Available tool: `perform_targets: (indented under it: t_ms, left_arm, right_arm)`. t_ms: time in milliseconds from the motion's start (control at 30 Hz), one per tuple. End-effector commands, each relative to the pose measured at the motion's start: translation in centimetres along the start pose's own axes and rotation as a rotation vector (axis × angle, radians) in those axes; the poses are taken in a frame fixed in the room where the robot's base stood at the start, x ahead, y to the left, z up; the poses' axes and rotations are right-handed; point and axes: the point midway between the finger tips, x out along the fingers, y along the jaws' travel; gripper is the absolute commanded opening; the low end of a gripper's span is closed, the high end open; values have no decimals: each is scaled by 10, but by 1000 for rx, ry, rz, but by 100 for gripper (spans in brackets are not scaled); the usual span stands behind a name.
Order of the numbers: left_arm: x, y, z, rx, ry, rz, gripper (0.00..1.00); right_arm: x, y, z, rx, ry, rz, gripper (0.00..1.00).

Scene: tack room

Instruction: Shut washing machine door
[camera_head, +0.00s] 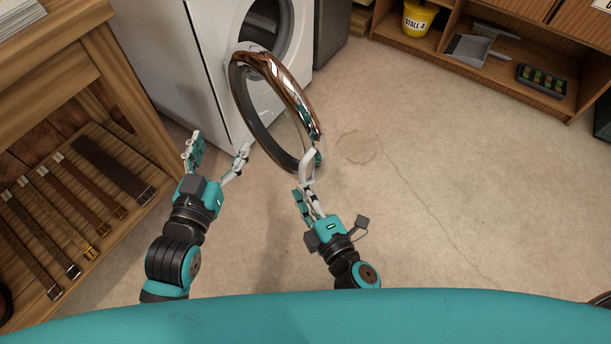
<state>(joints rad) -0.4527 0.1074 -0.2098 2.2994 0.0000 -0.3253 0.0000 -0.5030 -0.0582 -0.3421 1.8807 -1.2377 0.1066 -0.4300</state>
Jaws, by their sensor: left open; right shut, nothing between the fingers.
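The white washing machine (183,54) stands at the top left of the head view, its dark drum opening (266,28) partly visible. Its round door (294,101), with a shiny copper-coloured rim, stands open and swung out from the front. My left gripper (216,152) is open and empty, left of the door and low in front of the machine. My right gripper (307,171) is shut with nothing in it, at the door's lower right edge. Its fingers overlap the rim in the picture; I cannot tell whether they touch it.
A wooden rack (68,55) with several leather straps stands close on the left. A wooden shelf unit (428,45) with a yellow bucket (418,19), a dustpan (470,49) and a dark tray (541,80) runs along the upper right. The floor (450,180) on the right is clear.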

Motion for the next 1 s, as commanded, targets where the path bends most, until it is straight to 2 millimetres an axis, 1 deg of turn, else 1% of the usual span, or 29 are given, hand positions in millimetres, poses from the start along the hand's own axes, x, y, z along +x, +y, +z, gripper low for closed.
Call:
perform_targets:
  t_ms: [33, 100, 167, 233, 300, 367, 467, 600, 700, 800, 900, 1000]
  left_arm:
    - [-5, 0, -3, 0, 45, 1, 73]
    - [-10, 1, -18, -1, 86, 1, 73]
    - [-14, 1, -27, -1, 107, 2, 73]
    - [-16, 1, -32, -1, 110, 1, 73]
    - [-17, 0, -31, 0, 90, 0, 73]
    - [-17, -1, -26, 0, 54, -2, 73]
    - [-19, -3, -12, 1, -32, -7, 73]
    - [-24, -6, 11, 3, -157, -15, 73]
    - [-28, -8, 22, 3, -222, -19, 73]
    - [-31, -9, 29, 3, -257, -21, 73]
    - [-37, -10, 40, 3, -329, -25, 73]
    - [-40, -11, 48, 2, -368, -27, 73]
  right_arm:
    - [1, -2, 0, -42, 6, 35, 0]
    - [1, 8, -3, -89, 12, 67, 0]
    - [1, 15, -4, -114, 15, 84, 0]
    - [2, 20, -5, -128, 17, 94, 0]
    - [7, 24, -6, -134, 18, 97, 0]
    - [14, 25, -6, -133, 18, 97, 0]
    - [31, 28, -7, -133, 19, 98, 0]
    - [61, 30, -7, -132, 18, 97, 0]
    - [83, 32, -8, -130, 18, 97, 0]
    - [103, 33, -8, -129, 17, 96, 0]
    - [105, 35, 10, -134, 16, 93, 0]
    - [108, 35, 20, -131, 16, 93, 0]
